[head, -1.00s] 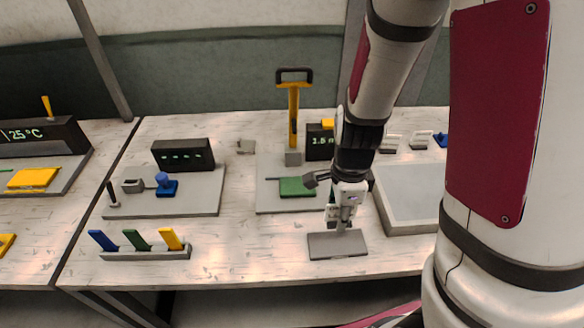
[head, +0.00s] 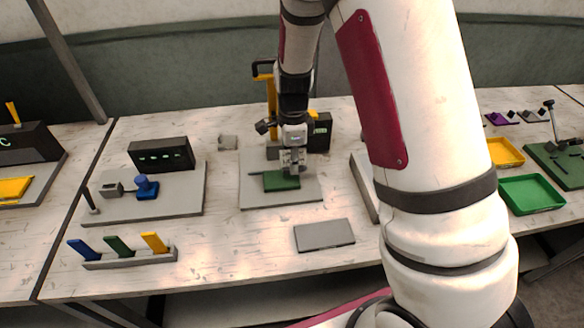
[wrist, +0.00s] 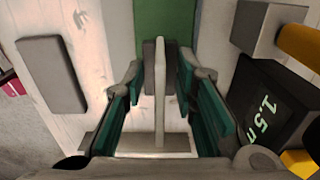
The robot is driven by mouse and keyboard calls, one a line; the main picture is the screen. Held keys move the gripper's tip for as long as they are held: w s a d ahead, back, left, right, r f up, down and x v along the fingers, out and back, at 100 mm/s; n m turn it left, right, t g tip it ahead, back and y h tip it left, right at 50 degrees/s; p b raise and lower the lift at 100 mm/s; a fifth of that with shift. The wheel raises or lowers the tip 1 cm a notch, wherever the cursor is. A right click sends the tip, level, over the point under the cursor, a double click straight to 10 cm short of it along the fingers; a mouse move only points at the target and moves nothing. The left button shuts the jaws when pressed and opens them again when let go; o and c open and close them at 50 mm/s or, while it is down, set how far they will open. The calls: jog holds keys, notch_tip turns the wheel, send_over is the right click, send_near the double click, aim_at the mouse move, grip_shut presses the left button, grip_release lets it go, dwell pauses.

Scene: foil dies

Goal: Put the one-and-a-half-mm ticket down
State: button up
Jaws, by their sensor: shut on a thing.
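My gripper (head: 291,168) is just above the right part of a green block (head: 280,181) on a grey board (head: 255,200). In the wrist view, my gripper (wrist: 163,80) is shut on a thin light-grey piece (wrist: 160,105), seen edge-on and upright; I take it for the ticket, but no mark shows on it. A pale crossbar lies at its lower end; I cannot tell whether it belongs to it. The green block (wrist: 165,28) shows beyond the fingertips. A black display (head: 319,132) behind the board reads about 1.5 in the wrist view (wrist: 262,112).
A bare grey pad (head: 324,235) lies front right of the board. A rack (head: 130,258) with blue, green and yellow tags stands front left. A yellow-handled post (head: 271,95) rises behind my gripper. Another grey board (head: 180,203) is at left. My arm hides part of a tray (head: 364,185).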

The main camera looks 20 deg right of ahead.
jog(key=shift+w+f+p, duration=0.15)
jog(key=shift+f, duration=0.75)
jog(key=shift+w+f+p, duration=0.1)
jog(key=shift+f+p, duration=0.05)
jog(key=shift+f, duration=0.75)
jog(key=shift+f, duration=0.1)
jog(key=o, duration=0.9)
jog(key=shift+o, duration=0.2)
notch_tip(320, 180, up, 12)
jog(key=b, duration=0.1)
jog(key=s+r+n+t+y, duration=0.1)
jog(key=s+r+n+t, duration=0.1)
jog(key=s+r+n, duration=1)
jog(key=s+r+n+t, duration=0.1)
jog(key=s+r+n, duration=0.2)
jog(key=s, duration=0.3)
jog(key=s+r+n+t+h, duration=0.1)
jog(key=s+r+n+t, duration=0.1)
jog(key=s+r+n, duration=0.2)
jog(key=shift+s+n, duration=0.6)
jog(key=shift+s, duration=0.5)
